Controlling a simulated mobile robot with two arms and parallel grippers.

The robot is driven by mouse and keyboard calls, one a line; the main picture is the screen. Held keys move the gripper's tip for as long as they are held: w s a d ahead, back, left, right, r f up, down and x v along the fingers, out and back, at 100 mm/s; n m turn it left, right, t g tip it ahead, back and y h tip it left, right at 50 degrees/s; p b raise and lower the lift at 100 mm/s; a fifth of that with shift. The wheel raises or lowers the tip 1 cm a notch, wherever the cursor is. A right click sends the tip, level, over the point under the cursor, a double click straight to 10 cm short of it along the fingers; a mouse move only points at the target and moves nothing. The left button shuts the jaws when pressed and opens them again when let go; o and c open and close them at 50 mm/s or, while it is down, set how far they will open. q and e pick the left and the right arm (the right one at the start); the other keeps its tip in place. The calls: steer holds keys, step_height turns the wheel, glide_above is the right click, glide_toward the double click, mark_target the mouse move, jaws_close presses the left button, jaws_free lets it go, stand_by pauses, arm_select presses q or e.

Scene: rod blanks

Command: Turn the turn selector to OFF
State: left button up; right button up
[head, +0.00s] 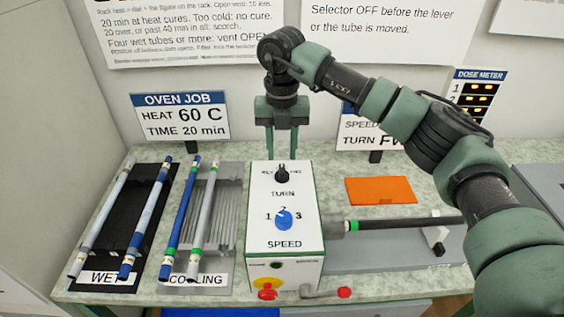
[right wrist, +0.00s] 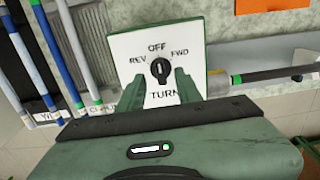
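The turn selector (head: 282,173) is a black knob on the sloped white face of the control box (head: 306,213), above the word TURN. In the right wrist view the knob (right wrist: 160,71) sits under OFF, with REV to its left and FWD to its right. Its grip looks about upright there, but the small pointer mark is hard to read. My right gripper (head: 281,151) hangs over the back of the box, fingers apart and empty. In the right wrist view its two fingers (right wrist: 157,88) stand either side of the knob, not visibly touching it. My left gripper is out of view.
A blue speed knob (head: 284,220) is below the selector. A red button (head: 267,293) and a red-ended lever (head: 343,292) are at the box's front. A dark rod (head: 405,223) runs right from the box. Racks of tubes (head: 183,205) stand left.

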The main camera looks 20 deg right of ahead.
mark_target(282, 166)
steer(key=shift+r, duration=1.85)
steer(key=shift+r, duration=0.1)
